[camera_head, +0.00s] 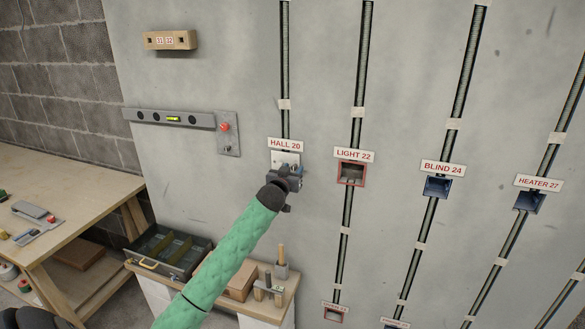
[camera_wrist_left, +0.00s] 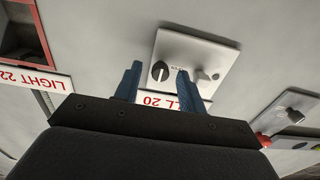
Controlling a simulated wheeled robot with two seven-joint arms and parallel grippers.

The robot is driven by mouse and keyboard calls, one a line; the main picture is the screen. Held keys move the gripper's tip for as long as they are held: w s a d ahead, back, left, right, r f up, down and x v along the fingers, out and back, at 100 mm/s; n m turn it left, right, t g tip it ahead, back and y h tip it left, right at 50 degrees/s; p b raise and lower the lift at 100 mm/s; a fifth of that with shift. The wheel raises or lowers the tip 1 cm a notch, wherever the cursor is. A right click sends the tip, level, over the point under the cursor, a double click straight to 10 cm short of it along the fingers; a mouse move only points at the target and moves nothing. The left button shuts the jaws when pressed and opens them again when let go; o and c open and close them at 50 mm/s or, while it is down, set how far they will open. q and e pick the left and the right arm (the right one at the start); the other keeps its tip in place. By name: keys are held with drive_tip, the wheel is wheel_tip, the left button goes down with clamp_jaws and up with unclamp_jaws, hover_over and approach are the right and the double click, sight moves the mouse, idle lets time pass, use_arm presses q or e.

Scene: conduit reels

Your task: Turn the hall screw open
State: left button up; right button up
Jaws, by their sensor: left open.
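The hall plate (camera_head: 284,158) is a pale panel on the grey wall under the label HALL 20 (camera_head: 285,144). In the left wrist view the plate (camera_wrist_left: 188,50) carries a round black screw (camera_wrist_left: 160,71) with a light mark across it, and a grey knob (camera_wrist_left: 201,77) to its right. My left gripper (camera_head: 291,170) is in front of the plate in the head view and hides its lower part.
The LIGHT 22 box (camera_head: 351,173) with its red frame is to the right. A plate with a red button (camera_head: 225,127) and a level bar (camera_head: 170,118) are to the left. Below stand a bench with a drawer (camera_head: 170,252) and a wooden-handled tool (camera_head: 281,262).

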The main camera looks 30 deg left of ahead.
use_arm(q)
drive_tip(key=shift+w+f, duration=0.1)
drive_tip(key=shift+w, duration=0.1)
clamp_jaws()
